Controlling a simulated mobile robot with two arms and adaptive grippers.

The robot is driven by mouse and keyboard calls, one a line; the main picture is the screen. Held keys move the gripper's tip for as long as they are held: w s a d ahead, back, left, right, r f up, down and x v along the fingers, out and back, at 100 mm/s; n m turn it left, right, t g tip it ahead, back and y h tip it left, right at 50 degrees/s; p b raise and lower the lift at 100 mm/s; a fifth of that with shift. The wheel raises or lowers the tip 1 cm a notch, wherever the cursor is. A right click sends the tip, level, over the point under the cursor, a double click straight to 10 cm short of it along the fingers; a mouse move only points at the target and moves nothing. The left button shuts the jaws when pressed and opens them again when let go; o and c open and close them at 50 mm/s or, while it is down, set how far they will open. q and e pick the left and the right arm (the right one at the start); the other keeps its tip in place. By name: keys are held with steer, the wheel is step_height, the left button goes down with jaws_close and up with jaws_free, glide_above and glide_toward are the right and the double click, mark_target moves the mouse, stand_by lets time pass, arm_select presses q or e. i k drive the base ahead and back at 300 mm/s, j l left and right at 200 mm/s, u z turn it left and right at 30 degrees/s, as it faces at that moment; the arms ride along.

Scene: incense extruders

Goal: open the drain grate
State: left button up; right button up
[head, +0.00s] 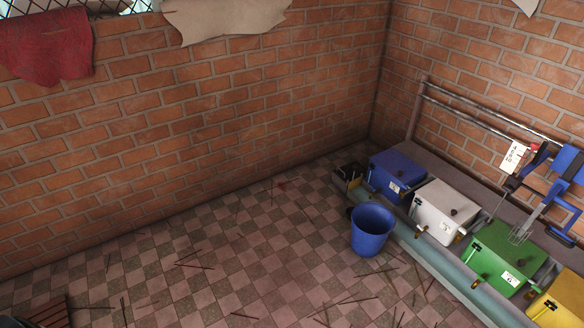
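A brown slatted piece (54,314), which may be the drain grate, shows at the bottom left corner, cut off by the picture's edge. I cannot tell whether it is open or shut. A small dark shape beside it at the corner is too cut off to identify. Neither of my grippers can be made out in the head view.
A blue bucket (371,232) stands on the checkered floor (240,240), where thin sticks lie scattered. Along the right wall are blue (397,172), white (441,207), green (505,257) and yellow (562,304) boxes. A blue device (568,168) is by the rails. The middle floor is otherwise open.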

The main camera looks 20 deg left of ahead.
mark_target(338, 174)
steer(key=u, duration=0.25)
steer(key=i+j, duration=0.25)
steer(key=i, duration=0.2)
steer(key=i+j, duration=0.2)
steer(key=i, duration=0.2)
